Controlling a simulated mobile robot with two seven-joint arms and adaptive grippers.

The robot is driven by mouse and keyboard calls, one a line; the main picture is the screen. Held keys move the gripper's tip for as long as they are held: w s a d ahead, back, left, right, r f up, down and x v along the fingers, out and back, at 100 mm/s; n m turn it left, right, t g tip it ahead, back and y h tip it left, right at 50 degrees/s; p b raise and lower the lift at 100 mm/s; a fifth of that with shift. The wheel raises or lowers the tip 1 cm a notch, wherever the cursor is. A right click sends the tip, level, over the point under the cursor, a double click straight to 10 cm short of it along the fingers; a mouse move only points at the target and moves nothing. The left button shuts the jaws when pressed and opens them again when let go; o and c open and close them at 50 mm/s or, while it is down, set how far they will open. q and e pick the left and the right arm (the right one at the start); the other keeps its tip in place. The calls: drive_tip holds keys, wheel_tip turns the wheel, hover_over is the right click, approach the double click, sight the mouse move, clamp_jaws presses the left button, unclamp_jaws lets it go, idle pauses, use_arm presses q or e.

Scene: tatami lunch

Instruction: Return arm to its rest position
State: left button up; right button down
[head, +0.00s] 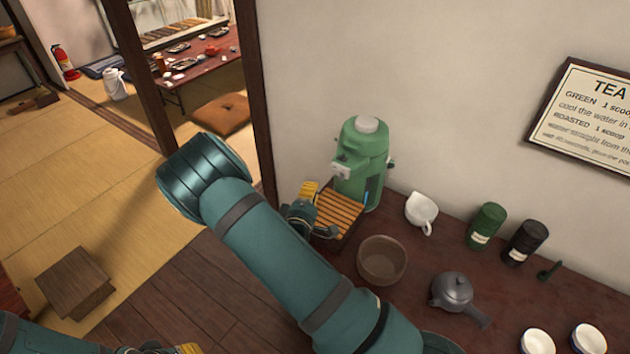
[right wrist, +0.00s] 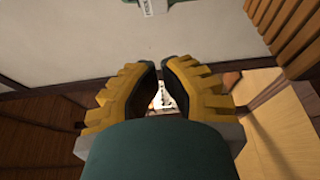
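My right arm reaches across the head view from the lower right, with its elbow raised at the left. My right gripper (head: 308,190) shows partly behind that arm, near the slatted wooden tray of the green dispenser (head: 364,160). In the right wrist view, the right gripper (right wrist: 160,72) has its yellow fingers apart, with a gap between the dark pads and nothing held. My left arm enters at the bottom left. Only a bit of yellow of my left gripper (head: 188,349) shows at the bottom edge, so its opening is hidden.
The dark counter holds a brown bowl (head: 382,260), white pitcher (head: 421,211), grey teapot (head: 453,291), green canister (head: 487,226), black canister (head: 525,242) and two white cups. A wall and wooden post (head: 256,90) stand behind. A wooden step (head: 75,282) sits on the open tatami at left.

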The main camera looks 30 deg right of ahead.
drive_tip(key=shift+s+a, duration=0.4)
drive_tip(key=shift+s, duration=0.05)
